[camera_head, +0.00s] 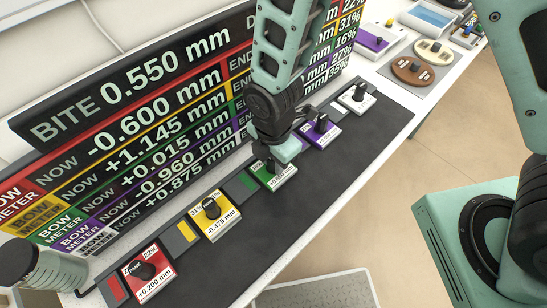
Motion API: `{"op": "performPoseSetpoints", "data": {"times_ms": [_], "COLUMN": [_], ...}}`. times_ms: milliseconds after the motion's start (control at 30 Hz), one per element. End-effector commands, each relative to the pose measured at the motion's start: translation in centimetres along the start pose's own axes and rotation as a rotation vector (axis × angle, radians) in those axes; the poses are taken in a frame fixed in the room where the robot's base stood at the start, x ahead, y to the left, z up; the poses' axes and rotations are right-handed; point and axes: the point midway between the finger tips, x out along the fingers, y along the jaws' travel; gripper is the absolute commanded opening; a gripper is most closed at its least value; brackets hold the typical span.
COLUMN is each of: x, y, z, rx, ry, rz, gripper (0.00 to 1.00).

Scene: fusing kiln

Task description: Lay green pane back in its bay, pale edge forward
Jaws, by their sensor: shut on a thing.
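The green pane (285,180) is a small block with a pale, numbered strip along its front edge, which faces the near side of the dark mat. It sits at the green marker (249,181), between the yellow and purple panes. My gripper (275,165) comes down over it from above and is shut on its dark knob, which is mostly hidden by the fingers. I cannot tell whether the pane rests on the mat or is slightly above it.
Red pane (157,284), yellow pane (223,226), purple pane (327,139) and white pane (366,103) stand in the same row on the dark mat (310,185). A readout board (130,110) stands behind. Trays and discs lie at the far right end. The mat's front is clear.

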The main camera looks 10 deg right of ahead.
Motion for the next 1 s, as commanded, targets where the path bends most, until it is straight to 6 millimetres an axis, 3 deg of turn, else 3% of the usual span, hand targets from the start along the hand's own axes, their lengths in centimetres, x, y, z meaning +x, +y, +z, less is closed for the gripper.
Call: {"op": "performPoseSetpoints", "data": {"times_ms": [67,100,167,600,1000], "x": [0.4,0.3,0.2,-0.7,-7.5], "y": [0.0,0.0,0.0,0.1,0.1], "z": [0.0,0.0,0.0,0.0,0.0], "rx": [0.001,0.001,0.001,0.0,0.001], "ry": [0.0,0.0,0.0,0.001,0.001], "rz": [0.0,0.0,0.0,0.002,0.006], "gripper": [0.0,0.33,0.47,0.47,0.47]}}
